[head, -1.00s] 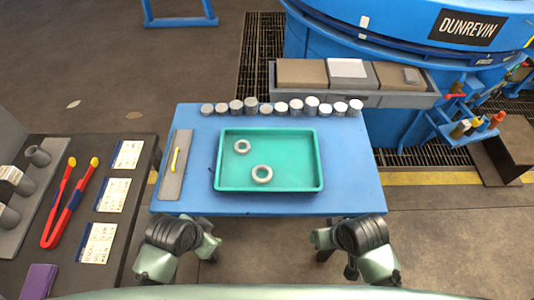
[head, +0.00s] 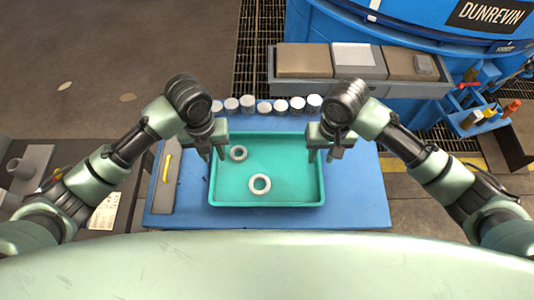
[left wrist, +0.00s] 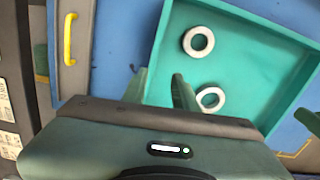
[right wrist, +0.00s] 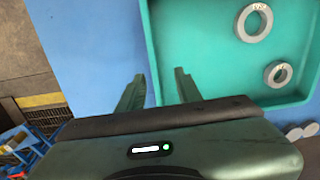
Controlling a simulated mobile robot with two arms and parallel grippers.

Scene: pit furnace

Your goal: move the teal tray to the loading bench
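The teal tray (head: 290,186) lies flat on a blue table (head: 357,205) and holds two grey rings, one (head: 238,153) near its left wall and one (head: 260,184) near its front. My left gripper (head: 212,155) is over the tray's left wall, fingers apart and pointing down. The left wrist view shows its open fingers (left wrist: 160,90) near the wall. My right gripper (head: 321,157) is over the tray's right wall. In the right wrist view its fingers (right wrist: 157,92) are apart, with the wall between them. Whether either gripper touches the tray I cannot tell.
Several grey cylinders (head: 297,104) stand along the table's back edge, partly hidden by my arms. A grey strip with a yellow handle (head: 167,167) lies left of the tray. Behind is a grey trough with boxes (head: 304,60) beside the big blue furnace (head: 420,30).

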